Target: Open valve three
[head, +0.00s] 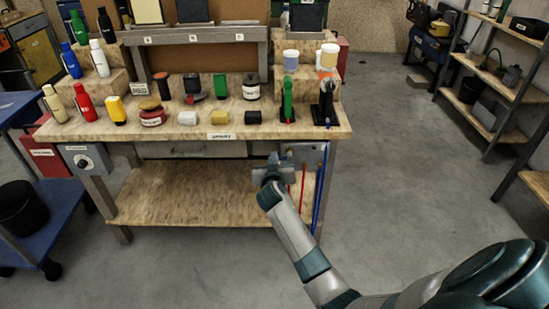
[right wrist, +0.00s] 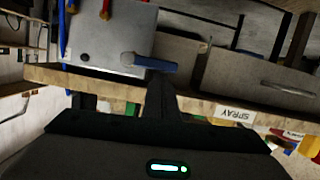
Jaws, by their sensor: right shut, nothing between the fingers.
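A grey panel (head: 305,153) is fixed under the right end of the workbench, with a red line and a blue line running down from it. In the right wrist view the same panel (right wrist: 110,40) carries a short blue lever (right wrist: 152,63) with a round pale pivot, and a dark round spot beside it. No valve number is readable. My right gripper (head: 282,160) is shut and empty in front of the panel's left side. In the right wrist view its fingers (right wrist: 159,80) end at the lever; whether they touch it I cannot tell. My left gripper is out of view.
The workbench top (head: 225,131) holds bottles, cans and small blocks above the gripper. A lower shelf (head: 190,196) lies below it. A grey dial box (head: 84,161) hangs at the bench's left end. Floor to the right is clear up to a shelf rack (head: 490,115).

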